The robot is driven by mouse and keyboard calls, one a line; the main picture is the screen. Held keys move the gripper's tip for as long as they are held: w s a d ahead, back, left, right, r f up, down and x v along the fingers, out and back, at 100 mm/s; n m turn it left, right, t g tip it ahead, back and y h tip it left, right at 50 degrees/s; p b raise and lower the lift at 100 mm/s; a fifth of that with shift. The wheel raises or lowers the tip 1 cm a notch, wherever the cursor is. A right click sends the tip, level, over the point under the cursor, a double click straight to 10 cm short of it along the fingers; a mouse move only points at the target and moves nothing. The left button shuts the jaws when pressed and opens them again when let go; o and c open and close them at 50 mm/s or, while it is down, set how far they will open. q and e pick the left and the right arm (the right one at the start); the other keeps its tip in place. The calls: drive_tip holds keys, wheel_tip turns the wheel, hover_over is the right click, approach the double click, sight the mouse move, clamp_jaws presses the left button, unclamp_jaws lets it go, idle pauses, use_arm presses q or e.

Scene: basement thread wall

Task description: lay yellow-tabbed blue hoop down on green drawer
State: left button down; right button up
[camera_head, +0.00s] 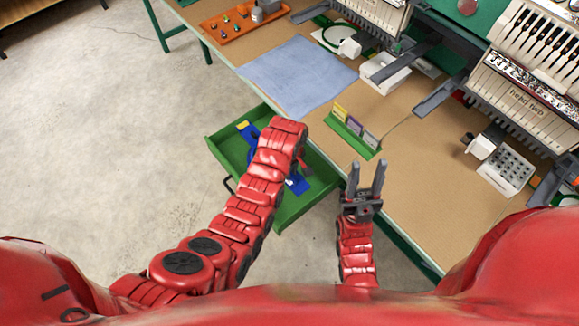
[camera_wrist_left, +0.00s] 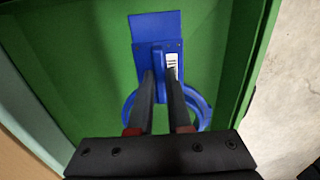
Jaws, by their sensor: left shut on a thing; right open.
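The blue hoop (camera_wrist_left: 205,110) is inside the green drawer (camera_wrist_left: 215,75), with its blue end plate and a white label showing in the left wrist view. In the head view its yellow tab (camera_head: 242,125) shows left of my left arm and its labelled blue end (camera_head: 297,184) shows right of it. The arm hides the ring between. My left gripper (camera_wrist_left: 160,73) points down and is shut on the hoop's raised blue bar. I cannot tell whether the hoop touches the drawer floor. My right gripper (camera_head: 366,165) is open and empty, right of the green drawer (camera_head: 225,148).
The drawer is pulled out from the brown worktable (camera_head: 425,180). On the table are a blue cloth (camera_head: 298,76), a green card holder (camera_head: 352,136), an orange tray (camera_head: 228,27) and embroidery machines (camera_head: 525,90). Bare concrete floor lies to the left.

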use_arm(q)
drive_tip(key=shift+f+b, duration=0.8)
drive_tip(key=shift+f, duration=1)
drive_tip(key=shift+f+b, duration=0.6)
drive_tip(key=shift+f, duration=0.45)
drive_tip(key=c, duration=0.8)
unclamp_jaws()
drive_tip(key=shift+r+b, duration=0.3)
drive_tip(key=shift+r, duration=0.4)
wheel_tip(320, 180, up, 7)
drive_tip(key=shift+w+r, duration=0.1)
drive_tip(key=shift+r, duration=0.05)
wheel_tip(320, 180, up, 9)
drive_tip(key=p, duration=0.7)
drive_tip(key=shift+p, duration=0.4)
